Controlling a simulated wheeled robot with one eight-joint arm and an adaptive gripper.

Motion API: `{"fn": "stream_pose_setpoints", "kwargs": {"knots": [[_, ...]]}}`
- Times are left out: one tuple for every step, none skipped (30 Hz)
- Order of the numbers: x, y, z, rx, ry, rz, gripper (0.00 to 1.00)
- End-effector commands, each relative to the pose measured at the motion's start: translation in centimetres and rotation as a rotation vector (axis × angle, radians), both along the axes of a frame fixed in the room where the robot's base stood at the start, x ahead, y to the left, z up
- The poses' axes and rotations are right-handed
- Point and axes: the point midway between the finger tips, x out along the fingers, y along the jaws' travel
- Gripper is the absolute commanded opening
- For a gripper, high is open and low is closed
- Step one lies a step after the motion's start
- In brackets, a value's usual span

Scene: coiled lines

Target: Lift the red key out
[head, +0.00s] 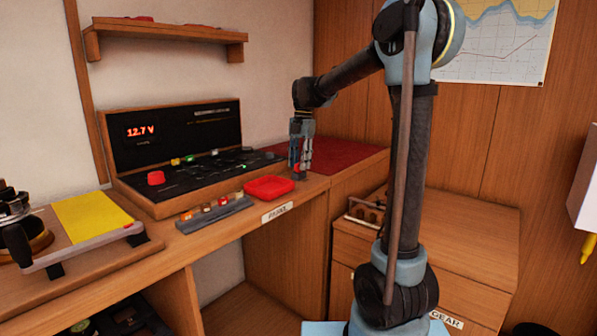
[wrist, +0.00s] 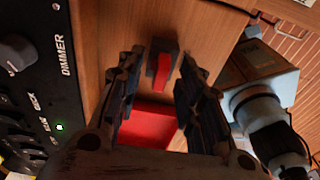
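The red key looks like a narrow upright red tab (wrist: 162,72) on a small dark block (wrist: 161,46), in the wrist view. The block stands on the wooden counter by its front edge. My gripper (wrist: 163,62) is open, its two dark fingers on either side of the key with a gap on each side. In the head view my gripper (head: 300,170) points down at the counter just right of the red tray, and its fingers mostly hide the key and block. How deep the key sits in the block I cannot tell.
A shallow red tray (head: 268,188) lies left of my gripper; it also shows in the wrist view (wrist: 146,128). The black switch panel (head: 175,180) is further left, with its raised lid behind. A red mat (head: 345,153) lies behind my gripper. A grey rack (head: 215,214) holds small parts.

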Motion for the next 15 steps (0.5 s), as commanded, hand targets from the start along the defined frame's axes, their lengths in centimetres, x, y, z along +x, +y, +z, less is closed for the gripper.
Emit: {"fn": "stream_pose_setpoints", "kwargs": {"knots": [[-0.02, 0.01, -0.18, 0.0, 0.0, 0.0, 0.34], [-0.03, 0.02, -0.22, 0.0, 0.0, 0.0, 0.34], [-0.02, 0.02, -0.23, 0.0, 0.0, 0.0, 0.34], [-0.02, 0.02, -0.22, 0.0, 0.0, 0.0, 0.34], [-0.01, 0.02, -0.21, 0.0, 0.0, 0.0, 0.34], [-0.01, 0.02, -0.21, 0.0, 0.0, 0.0, 0.34], [-0.01, 0.02, -0.2, 0.0, 0.0, 0.0, 0.34], [-0.01, 0.02, -0.2, 0.0, 0.0, 0.0, 0.3], [-0.01, 0.02, -0.2, 0.0, 0.0, 0.0, 0.21], [-0.01, 0.02, -0.19, 0.0, 0.0, 0.0, 0.14], [-0.01, 0.03, -0.19, 0.0, 0.0, 0.0, 0.07], [-0.01, 0.03, -0.19, 0.0, 0.0, 0.0, 0.0], [-0.01, 0.03, -0.18, 0.0, 0.0, 0.0, 0.0], [-0.01, 0.03, -0.18, 0.0, 0.0, 0.0, 0.0], [-0.01, 0.03, -0.18, 0.0, 0.0, 0.0, 0.0]]}}
